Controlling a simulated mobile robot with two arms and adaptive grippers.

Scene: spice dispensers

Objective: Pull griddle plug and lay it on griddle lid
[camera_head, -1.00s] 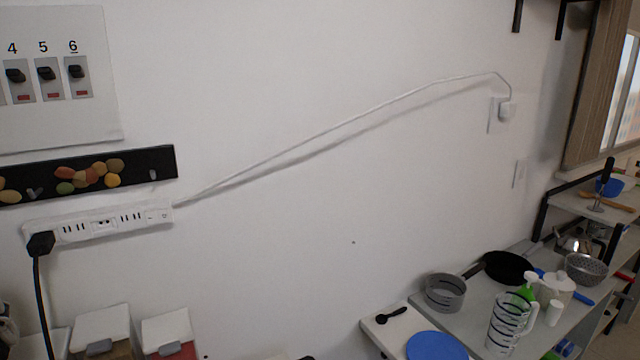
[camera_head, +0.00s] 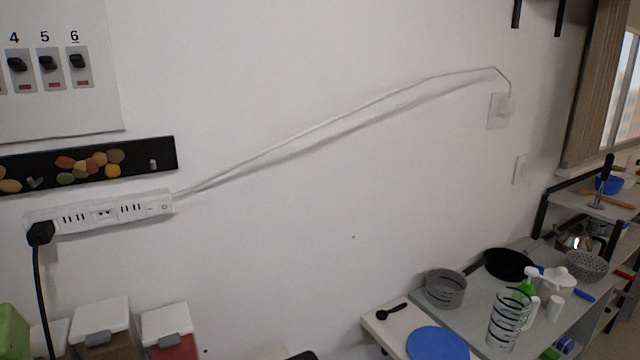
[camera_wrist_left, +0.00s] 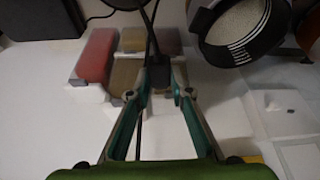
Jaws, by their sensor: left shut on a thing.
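In the left wrist view my left gripper (camera_wrist_left: 166,72) is shut on a black plug-like piece (camera_wrist_left: 160,78) with a dark cord running up from it. In the head view a black plug (camera_head: 40,233) sits in the left end of the white power strip (camera_head: 100,215), its cord hanging down. I cannot tell whether the held piece belongs to that cord. A green part (camera_head: 12,332) at the lower left edge of the head view matches the green of my left gripper. My right gripper is not in view. I cannot make out the griddle lid.
White-lidded dispensers (camera_head: 168,322) stand below the strip. A white cord (camera_head: 330,120) runs from the strip to a wall outlet. A blue disc (camera_head: 437,345), a grey pot (camera_head: 445,288) and a black pan (camera_head: 508,264) are at the right. A striped container (camera_wrist_left: 232,30) shows in the wrist view.

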